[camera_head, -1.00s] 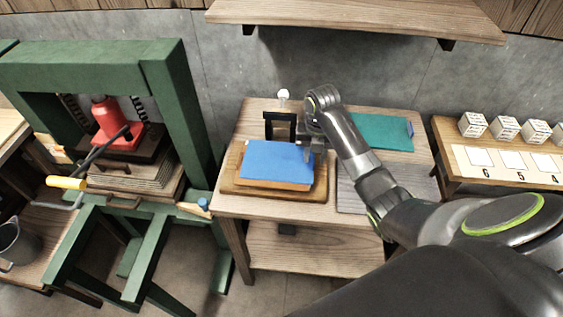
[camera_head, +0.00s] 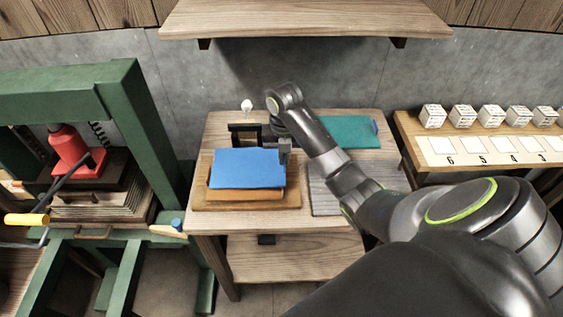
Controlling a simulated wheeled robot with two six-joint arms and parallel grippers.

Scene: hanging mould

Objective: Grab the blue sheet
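The blue sheet (camera_head: 248,169) lies on top of a brown stack on a wooden board (camera_head: 247,203), on the middle table. My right gripper (camera_head: 285,153) is at the sheet's upper right edge, pointing down. It looks very close to or touching the sheet. I cannot tell whether its fingers are apart or closed on the edge. The forearm comes in from the lower right. My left gripper is not in view.
A black-framed stand (camera_head: 244,130) is just behind the sheet. A teal sheet (camera_head: 350,131) and a grey slatted panel (camera_head: 325,196) lie to the right. A green press (camera_head: 148,150) stands left; a shelf (camera_head: 305,18) hangs above. White blocks (camera_head: 462,115) stand far right.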

